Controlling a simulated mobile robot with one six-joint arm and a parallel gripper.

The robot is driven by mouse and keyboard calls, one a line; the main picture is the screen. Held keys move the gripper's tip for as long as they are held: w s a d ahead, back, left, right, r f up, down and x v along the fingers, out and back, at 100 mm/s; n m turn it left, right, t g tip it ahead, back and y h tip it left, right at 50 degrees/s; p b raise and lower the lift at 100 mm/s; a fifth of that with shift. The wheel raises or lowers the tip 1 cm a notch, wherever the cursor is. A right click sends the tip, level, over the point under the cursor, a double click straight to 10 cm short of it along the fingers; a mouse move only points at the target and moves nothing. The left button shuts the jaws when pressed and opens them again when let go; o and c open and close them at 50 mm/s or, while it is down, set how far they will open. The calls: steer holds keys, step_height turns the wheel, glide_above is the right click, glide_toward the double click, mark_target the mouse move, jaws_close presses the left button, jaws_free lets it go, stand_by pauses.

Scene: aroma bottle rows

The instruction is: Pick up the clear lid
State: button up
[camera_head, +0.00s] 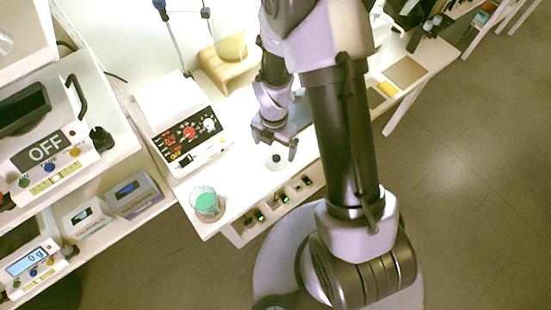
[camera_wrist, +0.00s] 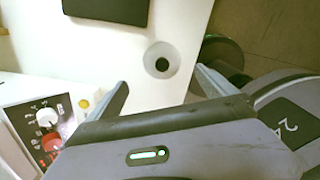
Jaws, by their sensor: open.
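The clear lid (camera_head: 277,162) looks like a small pale, see-through disc with a black centre. It lies on the white bench top, near the bench's front edge. In the wrist view the lid (camera_wrist: 152,66) is just beyond my fingertips and roughly in line with the gap between them. My gripper (camera_head: 274,148) is open and empty, close to the lid; I cannot tell its exact height above the bench. In the wrist view both fingers of my gripper (camera_wrist: 161,80) are spread apart, with bare bench between them.
A glass beaker with green contents (camera_head: 206,204) stands at the bench's near corner. A white device with red and white knobs (camera_head: 187,138) is left of my gripper. A beige stand (camera_head: 225,70) is behind. Bare bench lies between the beaker and the lid.

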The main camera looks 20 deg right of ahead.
mark_target(276, 157)
steer(key=f+b, duration=0.1)
steer(key=f, duration=0.1)
steer(key=f+b, duration=0.1)
steer(key=f, duration=0.2)
steer(key=f+b, duration=0.1)
steer(key=f, duration=0.1)
steer(key=shift+d+f, duration=0.3)
steer(key=shift+r, duration=0.2)
